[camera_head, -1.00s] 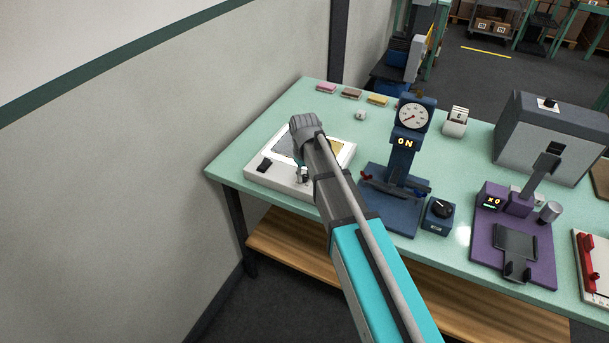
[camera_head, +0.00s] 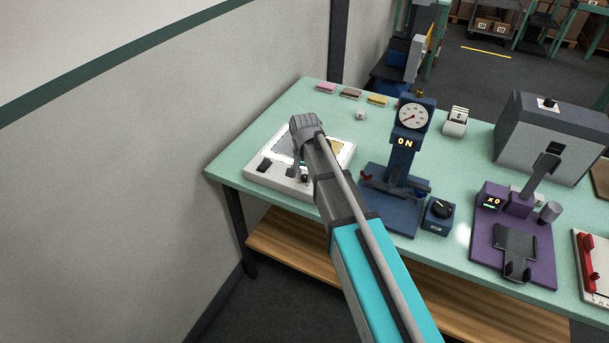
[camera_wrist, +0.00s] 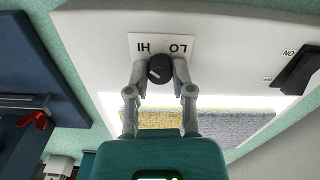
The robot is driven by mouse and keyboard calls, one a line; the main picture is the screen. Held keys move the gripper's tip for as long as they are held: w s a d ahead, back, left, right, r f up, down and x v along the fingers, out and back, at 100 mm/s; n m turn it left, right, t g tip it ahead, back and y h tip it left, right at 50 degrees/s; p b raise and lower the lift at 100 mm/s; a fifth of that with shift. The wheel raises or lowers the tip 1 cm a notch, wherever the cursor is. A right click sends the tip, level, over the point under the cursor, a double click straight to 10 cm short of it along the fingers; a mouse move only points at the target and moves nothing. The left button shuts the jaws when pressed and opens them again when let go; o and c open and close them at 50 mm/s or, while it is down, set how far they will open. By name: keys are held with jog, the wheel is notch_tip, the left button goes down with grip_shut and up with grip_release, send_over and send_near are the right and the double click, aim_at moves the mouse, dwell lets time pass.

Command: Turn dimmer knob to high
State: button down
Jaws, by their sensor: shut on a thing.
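The dimmer knob (camera_wrist: 160,68) is a small black round knob on a white light box (camera_wrist: 95,45). In the wrist view a label plate (camera_wrist: 161,45) beside it reads HI and LO, upside down, with HI on the left. A short pale mark shows on the knob's lower left part. My gripper (camera_wrist: 160,75) is shut on the knob, one grey finger on each side.
A black ON switch (camera_wrist: 299,72) sits on the same box. A blue gauge stand (camera_head: 403,155) with a separate black dial (camera_head: 443,208) is just right of my arm. A purple device (camera_head: 515,245) stands farther right. Small coloured blocks (camera_head: 352,93) lie along the back edge.

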jog(key=shift+m, duration=0.6)
jog(key=shift+c, duration=2.4)
grip_release()
